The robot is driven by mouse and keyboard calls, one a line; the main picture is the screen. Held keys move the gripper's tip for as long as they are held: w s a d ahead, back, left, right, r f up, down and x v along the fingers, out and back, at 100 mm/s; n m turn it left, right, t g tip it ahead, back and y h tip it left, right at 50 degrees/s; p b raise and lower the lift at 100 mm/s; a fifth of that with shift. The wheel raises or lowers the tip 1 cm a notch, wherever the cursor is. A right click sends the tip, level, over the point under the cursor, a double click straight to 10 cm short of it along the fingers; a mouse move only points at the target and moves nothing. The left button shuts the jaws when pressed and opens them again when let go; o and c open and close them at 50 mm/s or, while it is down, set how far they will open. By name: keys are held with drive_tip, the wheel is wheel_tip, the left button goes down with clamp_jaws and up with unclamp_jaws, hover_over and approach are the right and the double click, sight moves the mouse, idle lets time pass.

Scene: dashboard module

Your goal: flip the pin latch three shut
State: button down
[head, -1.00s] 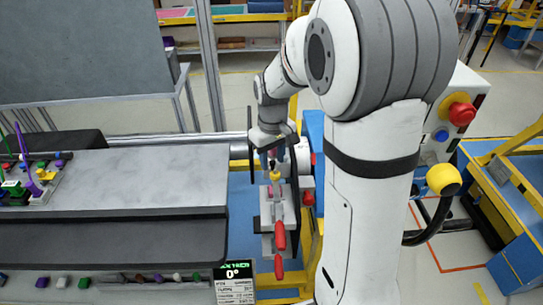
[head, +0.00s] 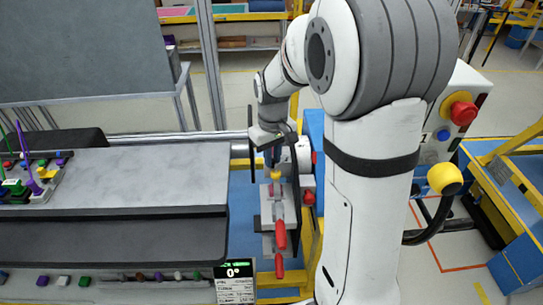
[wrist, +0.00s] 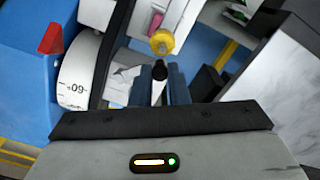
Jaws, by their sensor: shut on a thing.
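My gripper (head: 270,158) is at the far end of the fixture (head: 267,222) in the head view. In the wrist view its two blue fingers (wrist: 160,84) are shut on a small black knob (wrist: 158,74), which looks like a latch handle. A yellow knob (wrist: 162,42) stands just beyond the fingertips; a yellow part also shows below the gripper in the head view (head: 276,175). No number marks any latch, so I cannot tell which is pin latch three or how it sits. The fingers hide the handle's lower part.
In the wrist view, a white dial (wrist: 78,82) and a blue block (wrist: 40,75) are left of the fingers.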

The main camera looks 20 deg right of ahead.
drive_tip(key=shift+w+a+m+b, duration=0.1)
drive_tip(key=shift+w+m+b, duration=0.2)
drive_tip(key=shift+w+m, duration=0.8)
drive_tip(key=shift+w+a+m+b, duration=0.15)
drive_tip(key=shift+w+m+b, duration=0.1)
drive_tip(key=shift+m, duration=1.6)
drive_tip(key=shift+w+a+m+b, duration=0.1)
drive_tip(key=shift+w+m+b, duration=0.2)
drive_tip(key=shift+w+m, duration=0.8)
drive_tip(key=shift+s+m, duration=0.4)
drive_tip(key=shift+m, duration=0.05)
drive_tip(key=c, duration=1.4)
unclamp_jaws()
drive_tip(key=shift+r, duration=0.1)
wheel_tip(320, 180, up, 8)
drive_tip(key=shift+f+b, duration=0.2)
drive_tip(key=shift+b, duration=0.3)
